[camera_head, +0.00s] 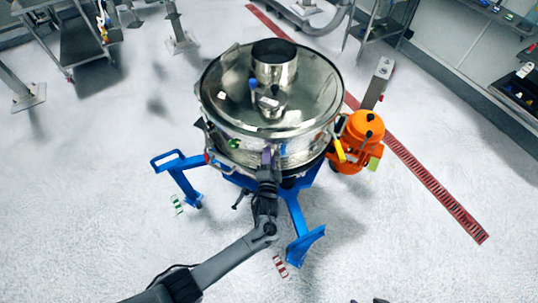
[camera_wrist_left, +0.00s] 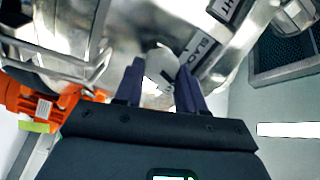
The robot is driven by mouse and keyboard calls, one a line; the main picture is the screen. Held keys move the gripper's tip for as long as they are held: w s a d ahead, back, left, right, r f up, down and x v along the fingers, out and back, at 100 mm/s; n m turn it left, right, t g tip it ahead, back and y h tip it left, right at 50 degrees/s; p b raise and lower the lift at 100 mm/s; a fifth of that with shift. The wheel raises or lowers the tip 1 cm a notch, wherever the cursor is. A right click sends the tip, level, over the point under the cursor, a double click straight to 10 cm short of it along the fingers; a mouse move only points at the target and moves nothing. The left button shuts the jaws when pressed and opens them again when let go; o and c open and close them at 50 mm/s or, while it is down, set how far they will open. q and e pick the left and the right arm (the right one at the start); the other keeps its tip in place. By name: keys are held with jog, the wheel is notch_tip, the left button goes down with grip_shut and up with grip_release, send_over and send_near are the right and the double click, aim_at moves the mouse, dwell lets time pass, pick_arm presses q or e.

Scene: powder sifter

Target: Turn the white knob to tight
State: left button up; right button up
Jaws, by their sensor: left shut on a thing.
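The white knob (camera_wrist_left: 160,66) shows in the left wrist view between the two dark fingers of my left gripper (camera_wrist_left: 160,86). The gripper is shut on it, with a finger on each side. Part of the knob is hidden by the fingers. In the head view my left gripper (camera_head: 267,158) reaches the front of the shiny metal powder sifter (camera_head: 225,100), and the knob cannot be made out there. Labels with dark lettering (camera_wrist_left: 202,46) sit beside the knob on the metal. My right gripper does not show.
The sifter stands on a blue frame (camera_head: 296,215) with legs spread on the pale floor. An orange motor unit (camera_head: 360,130) is at its right. A red floor grate (camera_head: 430,185) runs behind it. Metal carts and a bench stand at the back.

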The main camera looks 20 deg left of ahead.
pick_arm(q)
jog(key=shift+f+m+p, duration=0.1)
jog(key=shift+m+p, duration=0.75)
jog(key=shift+m, duration=1.85)
jog(key=o, duration=1.1)
jog(key=shift+c, duration=0.2)
jog(key=p+v, duration=0.1)
jog(key=v, duration=1)
